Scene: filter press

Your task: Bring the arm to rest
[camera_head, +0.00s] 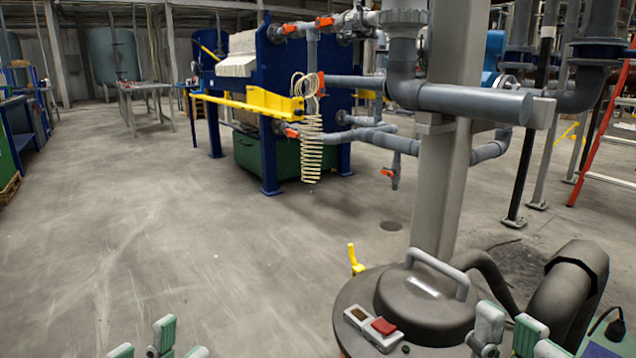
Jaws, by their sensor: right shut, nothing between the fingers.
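My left gripper (158,341) is at the bottom edge, left of centre. Only its pale green fingertips show, above bare floor, and nothing is seen in them. The picture cuts off the rest, so I cannot tell whether it is open or shut. My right gripper (508,333) is at the bottom edge on the right, in front of the dark drum-shaped machine (430,297) in this view. It is shut and empty. Its lower part is out of the picture.
The drum machine has a grey handle, a red switch (383,326) and a thick black hose (570,290). A grey column (445,190) rises behind it. A blue filter press (275,80) with pipes stands further back. A red ladder (605,120) is at right. The floor at left is clear.

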